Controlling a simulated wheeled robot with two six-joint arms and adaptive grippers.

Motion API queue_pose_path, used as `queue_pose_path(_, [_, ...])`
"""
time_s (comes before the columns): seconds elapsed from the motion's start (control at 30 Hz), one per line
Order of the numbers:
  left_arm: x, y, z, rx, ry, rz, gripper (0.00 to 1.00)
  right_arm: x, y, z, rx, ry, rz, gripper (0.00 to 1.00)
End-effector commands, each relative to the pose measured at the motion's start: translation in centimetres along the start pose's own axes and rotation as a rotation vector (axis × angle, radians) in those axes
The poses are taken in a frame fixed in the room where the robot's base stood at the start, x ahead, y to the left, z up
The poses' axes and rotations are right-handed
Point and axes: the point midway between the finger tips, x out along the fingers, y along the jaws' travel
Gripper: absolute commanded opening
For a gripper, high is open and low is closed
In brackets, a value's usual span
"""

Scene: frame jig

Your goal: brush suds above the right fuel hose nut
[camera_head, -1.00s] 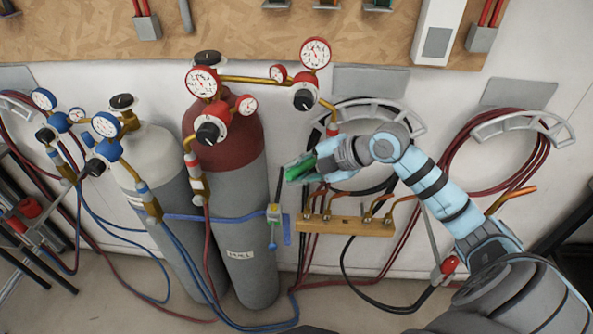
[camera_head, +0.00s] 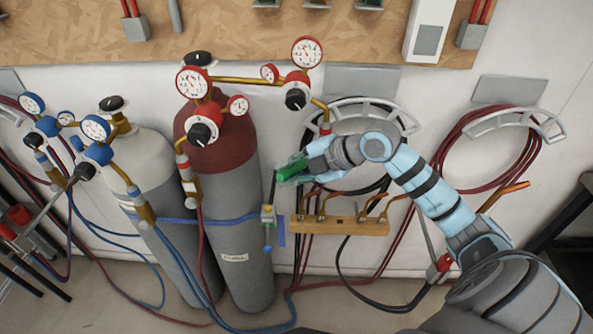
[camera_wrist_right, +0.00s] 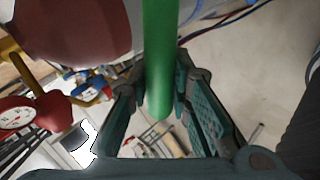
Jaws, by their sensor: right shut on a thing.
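My right gripper (camera_head: 298,168) is shut on a green cylindrical handle (camera_head: 290,170), in front of the wall right of the red-topped cylinder. In the right wrist view the green handle (camera_wrist_right: 159,60) runs between the two fingers. I cannot make out bristles. The right red regulator (camera_head: 295,98) has a brass pipe going down to a red fitting (camera_head: 326,128), just above and right of the gripper. The hose nut below it is hard to make out, partly behind my gripper. I see no suds. My left gripper is not in view.
The red-topped cylinder (camera_head: 233,180) and a pale-topped cylinder (camera_head: 165,190) stand left of the gripper, held by a blue strap. A wooden block with copper pipes (camera_head: 340,226) is just below. Hose coils hang on wall hooks (camera_head: 515,120) at the right.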

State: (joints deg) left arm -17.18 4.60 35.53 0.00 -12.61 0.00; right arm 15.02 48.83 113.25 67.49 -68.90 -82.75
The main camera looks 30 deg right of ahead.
Motion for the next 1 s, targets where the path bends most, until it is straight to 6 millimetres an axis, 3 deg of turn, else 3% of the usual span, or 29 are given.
queue_pose_path(0.23, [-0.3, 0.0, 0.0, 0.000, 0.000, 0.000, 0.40, -0.2, -0.4, -0.6, -0.002, 0.000, -0.002, 0.00])
queue_pose_path(0.6, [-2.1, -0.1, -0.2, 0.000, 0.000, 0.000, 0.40, -1.6, -2.9, -4.7, 0.000, 0.000, -0.002, 0.00])
queue_pose_path(1.0, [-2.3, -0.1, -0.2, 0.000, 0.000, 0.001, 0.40, -1.8, -3.5, -5.5, 0.000, 0.000, -0.002, 0.00])
